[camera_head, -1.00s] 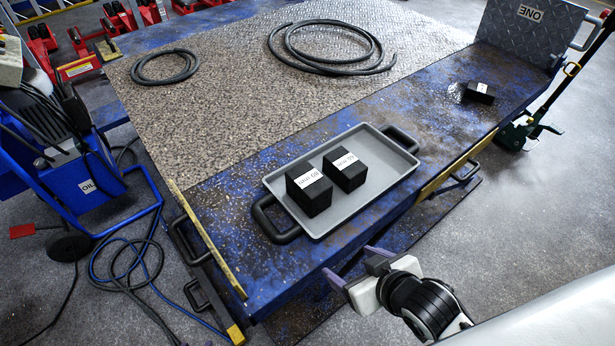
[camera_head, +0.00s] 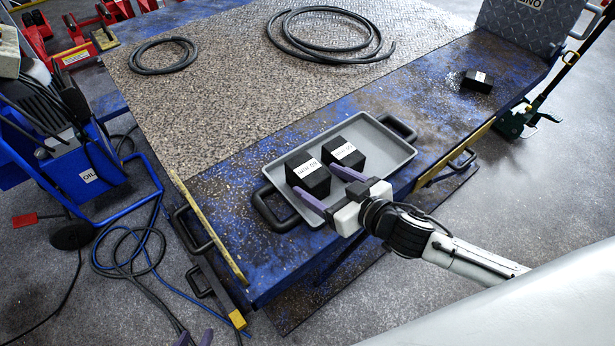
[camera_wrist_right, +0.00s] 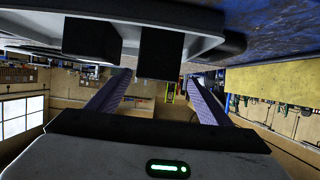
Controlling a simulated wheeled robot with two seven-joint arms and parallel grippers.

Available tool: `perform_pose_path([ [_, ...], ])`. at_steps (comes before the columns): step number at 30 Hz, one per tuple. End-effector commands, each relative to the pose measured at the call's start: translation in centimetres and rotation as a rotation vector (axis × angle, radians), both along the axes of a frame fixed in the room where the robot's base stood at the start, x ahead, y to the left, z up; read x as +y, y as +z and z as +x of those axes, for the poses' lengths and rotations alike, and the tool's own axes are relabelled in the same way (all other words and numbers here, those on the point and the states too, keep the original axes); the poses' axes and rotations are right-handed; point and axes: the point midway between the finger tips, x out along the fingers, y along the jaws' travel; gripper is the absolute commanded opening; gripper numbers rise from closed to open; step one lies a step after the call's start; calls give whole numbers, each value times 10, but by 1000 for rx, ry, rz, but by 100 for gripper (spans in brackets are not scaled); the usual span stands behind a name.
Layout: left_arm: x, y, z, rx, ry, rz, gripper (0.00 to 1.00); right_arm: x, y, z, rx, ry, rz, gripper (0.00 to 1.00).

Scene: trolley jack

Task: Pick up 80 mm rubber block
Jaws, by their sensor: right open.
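Two black rubber blocks with white labels stand on a grey tray (camera_head: 392,157) on the blue table. The left block (camera_head: 317,186) looks slightly larger than the right block (camera_head: 346,151). A third, flatter black block (camera_head: 477,82) lies at the table's right end. My right gripper (camera_head: 322,182) is open at the tray's near edge, its purple fingers pointing at the left block. The right wrist view shows one block (camera_wrist_right: 160,52) ahead between the fingers, another (camera_wrist_right: 91,40) beside it. My left gripper (camera_head: 195,338) is open at the bottom edge.
The tray has black handles (camera_head: 272,212) at both ends. Black hose coils (camera_head: 165,56) lie on the chequered plate behind. A blue OIL cart (camera_head: 75,175) with hoses on the floor stands left. The table between the tray and third block is clear.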

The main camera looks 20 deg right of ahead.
Motion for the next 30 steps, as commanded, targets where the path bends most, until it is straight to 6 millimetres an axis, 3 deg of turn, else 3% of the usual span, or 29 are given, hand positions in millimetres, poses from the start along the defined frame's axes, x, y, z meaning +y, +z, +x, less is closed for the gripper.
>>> perform_pose_path([
  [15,0,-1,-6,14,-1,1,31,14,-15,52,-1,-1,0,73],
  [24,0,-1,-6,14,-1,1,31,15,-17,56,1,0,0,73],
  [30,0,-1,-6,13,-2,1,31,15,-17,56,1,-1,-1,41],
])
